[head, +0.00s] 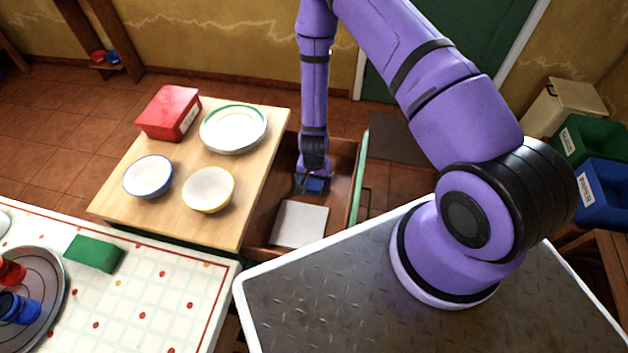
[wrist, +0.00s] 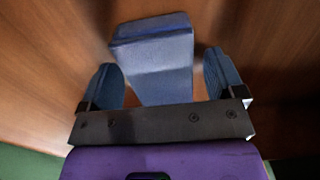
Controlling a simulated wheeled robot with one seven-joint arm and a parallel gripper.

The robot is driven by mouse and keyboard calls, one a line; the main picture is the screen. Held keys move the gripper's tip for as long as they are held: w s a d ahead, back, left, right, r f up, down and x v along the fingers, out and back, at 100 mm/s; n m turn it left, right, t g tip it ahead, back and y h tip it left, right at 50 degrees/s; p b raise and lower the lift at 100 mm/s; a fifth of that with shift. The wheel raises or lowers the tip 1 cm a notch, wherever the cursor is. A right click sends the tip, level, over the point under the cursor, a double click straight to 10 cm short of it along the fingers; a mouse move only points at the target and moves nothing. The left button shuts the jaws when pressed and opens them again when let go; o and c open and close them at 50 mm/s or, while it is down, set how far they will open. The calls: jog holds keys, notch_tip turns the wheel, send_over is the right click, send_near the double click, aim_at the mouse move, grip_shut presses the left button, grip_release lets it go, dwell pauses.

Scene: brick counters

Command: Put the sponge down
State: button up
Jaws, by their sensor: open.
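A blue block, which looks like the sponge (wrist: 155,75), lies in the open wooden drawer (head: 352,190). In the wrist view it sits between the two fingers of my gripper (wrist: 162,68), with a gap on each side. My gripper is open and reaches down into the drawer. In the head view the gripper (head: 312,183) is at the far part of the drawer, with a little of the blue block showing; the wrist partly hides it. Whether the block rests fully on the drawer floor is hard to tell.
A white flat square (head: 300,223) lies nearer in the drawer. The wooden counter (head: 150,215) left of it holds a red box (head: 168,112), a plate (head: 233,129) and two bowls (head: 148,177). A green block (head: 95,253) lies on the tablecloth. Bins (head: 605,195) stand at right.

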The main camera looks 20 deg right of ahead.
notch_tip(320, 180, up, 44)
jog(key=d+n+t+y, duration=0.1)
jog(key=n+t+y, duration=0.1)
jog(key=n+t, duration=0.15)
jog(key=s+d+r+n+t+h, duration=0.1)
jog(key=s+d+r+n, duration=0.1)
jog(key=s+r, duration=0.7)
jog(key=s+d+r+n+h, duration=0.1)
jog(key=s+d+r, duration=0.3)
jog(key=s+r, duration=0.6)
jog(key=shift+s+r+n+t, duration=0.25)
jog(key=shift+s+n+t, duration=0.1)
jog(key=shift+s, duration=0.7)
